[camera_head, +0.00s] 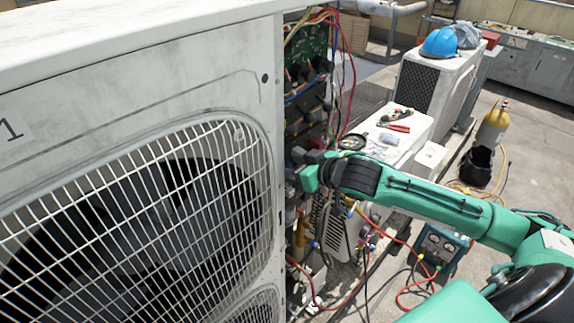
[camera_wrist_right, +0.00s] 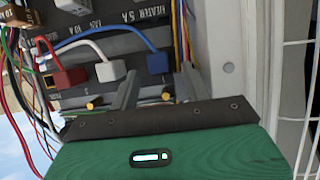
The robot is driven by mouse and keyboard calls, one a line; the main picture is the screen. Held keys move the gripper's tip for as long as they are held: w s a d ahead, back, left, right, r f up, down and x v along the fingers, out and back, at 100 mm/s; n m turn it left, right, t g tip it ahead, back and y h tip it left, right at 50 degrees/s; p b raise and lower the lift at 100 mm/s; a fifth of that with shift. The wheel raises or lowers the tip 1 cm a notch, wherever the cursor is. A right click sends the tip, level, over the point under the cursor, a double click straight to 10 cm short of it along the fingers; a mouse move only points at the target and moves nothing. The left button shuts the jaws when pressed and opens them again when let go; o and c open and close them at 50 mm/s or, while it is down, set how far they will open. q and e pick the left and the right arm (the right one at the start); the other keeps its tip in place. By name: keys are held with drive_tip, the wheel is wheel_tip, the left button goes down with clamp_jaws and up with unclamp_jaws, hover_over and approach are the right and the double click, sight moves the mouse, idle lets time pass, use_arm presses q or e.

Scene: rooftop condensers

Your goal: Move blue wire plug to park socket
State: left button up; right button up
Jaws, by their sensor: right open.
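In the right wrist view a blue wire (camera_wrist_right: 130,35) runs down to its blue plug (camera_wrist_right: 157,63), seated in the panel below the label HEATER 5 A. My right gripper (camera_wrist_right: 157,88) is open, its two fingers apart on either side below the blue plug, with nothing between them. A white plug (camera_wrist_right: 110,70) and a red plug (camera_wrist_right: 68,77) sit to the left in the same row. I cannot make out which socket is the park socket. In the head view my right gripper (camera_head: 303,170) is at the open electrical side of the condenser. My left gripper is not in view.
The condenser (camera_head: 140,70) with its fan grille fills the left. Loose wires (camera_wrist_right: 20,80) hang left of the panel. A white wall edge (camera_wrist_right: 230,60) stands close on the right. A white unit (camera_head: 400,135) behind carries tools. A yellow cylinder (camera_head: 493,125) stands farther right.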

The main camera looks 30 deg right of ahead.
drive_tip(key=shift+x, duration=1.3)
clamp_jaws()
